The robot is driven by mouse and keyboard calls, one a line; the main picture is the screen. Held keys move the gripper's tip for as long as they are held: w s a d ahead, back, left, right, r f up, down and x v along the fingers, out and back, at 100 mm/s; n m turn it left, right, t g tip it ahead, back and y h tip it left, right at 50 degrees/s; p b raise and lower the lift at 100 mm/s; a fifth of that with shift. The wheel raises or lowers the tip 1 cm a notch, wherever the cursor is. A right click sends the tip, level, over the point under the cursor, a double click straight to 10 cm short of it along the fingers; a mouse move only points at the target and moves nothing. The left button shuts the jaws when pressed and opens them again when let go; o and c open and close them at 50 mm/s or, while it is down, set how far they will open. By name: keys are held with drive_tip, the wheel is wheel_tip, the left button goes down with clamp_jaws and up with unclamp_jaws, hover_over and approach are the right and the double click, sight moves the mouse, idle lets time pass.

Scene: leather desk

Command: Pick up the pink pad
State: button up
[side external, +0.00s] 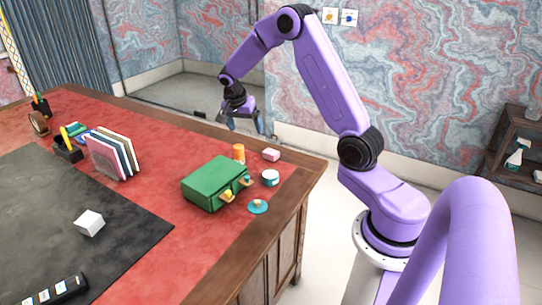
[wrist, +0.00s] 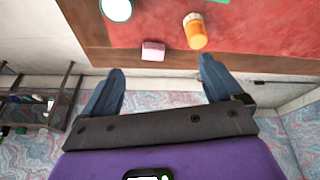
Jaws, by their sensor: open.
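The pink pad (side external: 271,155) is a small pink block with a paler side. My gripper (side external: 243,125) hangs past the desk's far edge, above and left of the pad in the side view. In the wrist view my gripper (wrist: 162,80) is open, with nothing between its fingers.
Upright folders (side external: 112,156) and a white cube (side external: 89,223) are further left. Red desk surface left of the bottle is clear.

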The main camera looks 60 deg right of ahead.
drive_tip(key=d+f+m, duration=0.3)
drive_tip(key=d+m, duration=0.1)
drive_tip(key=d, duration=0.4)
approach(271, 152)
drive_tip(key=f, duration=0.3)
drive_tip(key=shift+w+d+g, duration=0.15)
drive_tip(key=shift+w+g, duration=0.1)
drive_tip(key=shift+g, duration=0.05)
drive_tip(key=shift+h, duration=0.3)
drive_tip(key=shift+d+x, duration=0.2)
drive_tip(key=shift+x, duration=3)
drive_tip(key=shift+w+r, duration=0.1)
drive_tip(key=c, duration=1.1)
